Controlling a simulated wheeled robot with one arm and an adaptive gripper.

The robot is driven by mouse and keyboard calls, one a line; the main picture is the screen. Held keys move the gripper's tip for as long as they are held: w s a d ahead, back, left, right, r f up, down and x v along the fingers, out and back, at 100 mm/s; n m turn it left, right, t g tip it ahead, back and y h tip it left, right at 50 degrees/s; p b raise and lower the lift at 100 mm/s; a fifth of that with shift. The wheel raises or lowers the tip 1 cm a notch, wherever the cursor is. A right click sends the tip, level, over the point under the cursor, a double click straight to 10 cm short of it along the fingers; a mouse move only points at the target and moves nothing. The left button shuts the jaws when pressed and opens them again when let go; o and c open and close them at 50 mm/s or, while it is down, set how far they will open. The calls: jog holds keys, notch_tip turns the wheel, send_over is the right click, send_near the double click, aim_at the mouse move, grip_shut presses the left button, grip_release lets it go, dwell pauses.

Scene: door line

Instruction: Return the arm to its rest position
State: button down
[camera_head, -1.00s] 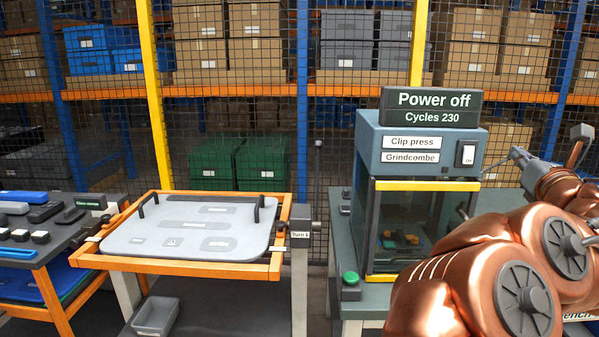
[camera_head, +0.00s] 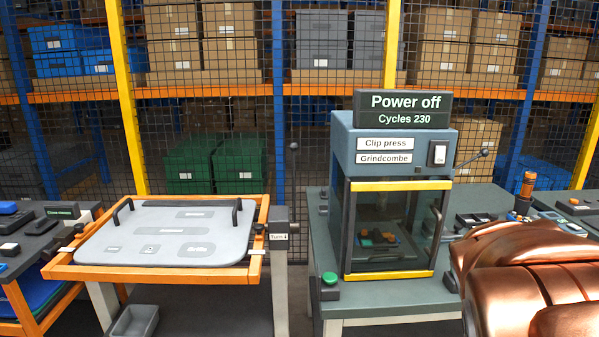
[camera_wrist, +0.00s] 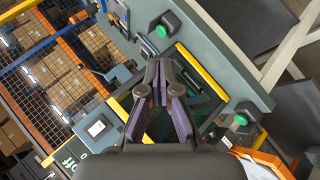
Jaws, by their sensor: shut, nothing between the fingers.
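My copper arm (camera_head: 535,275) fills the lower right of the head view. My gripper is out of the head view, but it shows in the wrist view (camera_wrist: 160,70) with its two dark fingers drawn together and nothing held. It points past the clip press, which lies behind it at a tilt in the wrist view. In the head view the clip press (camera_head: 403,147) stands upright on its bench, left of my arm. Its yellow-edged window is down, with small orange and dark parts inside. Its sign (camera_head: 403,108) reads "Power off, Cycles 230".
An orange-framed table with a grey board (camera_head: 170,233) stands left of the press. A green button (camera_head: 330,279) sits at the bench's front left. A bench with small parts (camera_head: 30,235) is at far left. Mesh fencing and shelves close off the back. My arm overhangs the right bench.

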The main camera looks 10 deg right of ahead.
jog(key=s+a+f+m+g+y, duration=0.2)
jog(key=s+a+f, duration=0.4)
jog(key=s+a, duration=0.4)
jog(key=s+a+f+m+g+y, duration=0.2)
jog(key=s+a+f+g+y, duration=0.3)
jog(key=s+a, duration=0.5)
jog(key=a+f+g, duration=0.1)
jog(key=a, duration=0.2)
jog(key=shift+s+a+f+g+y+p, duration=0.15)
jog(key=shift+s+a+g+y+p, duration=0.15)
jog(key=shift+a+p, duration=0.05)
jog(key=c, duration=1.9)
grip_release()
